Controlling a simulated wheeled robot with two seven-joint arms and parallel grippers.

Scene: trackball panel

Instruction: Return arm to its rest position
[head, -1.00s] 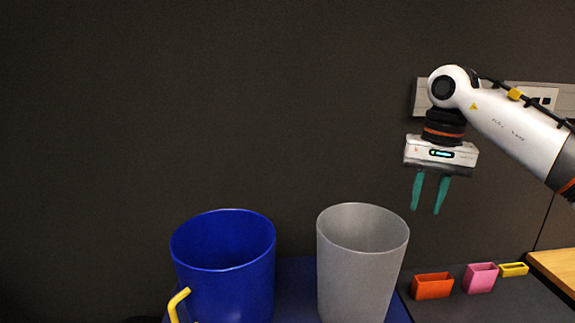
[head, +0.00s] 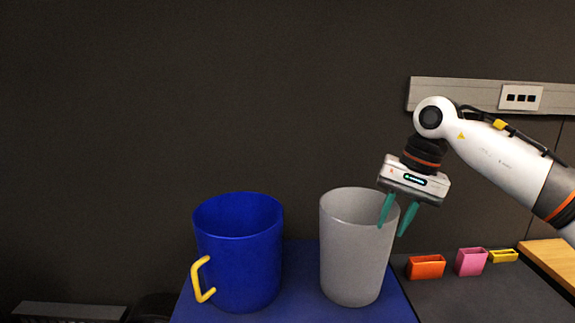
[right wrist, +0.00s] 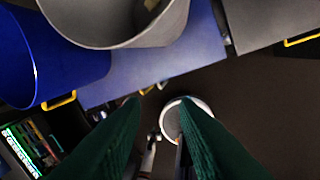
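My right gripper (head: 398,219) has green fingers that stand apart with nothing between them. In the head view it points down and overlaps the right rim of the grey bin (head: 352,262). In the right wrist view its two green fingers (right wrist: 158,118) are spread, with dark floor and a round white-rimmed part below. The grey bin also shows at the top of that view (right wrist: 110,22). My left gripper is in neither view.
A blue mug-shaped bin (head: 238,255) with a yellow handle stands left of the grey bin on a blue surface (head: 300,300). Orange (head: 426,267), pink (head: 471,262) and yellow (head: 503,256) containers sit on a dark surface at right. A wall panel (head: 521,97) is behind.

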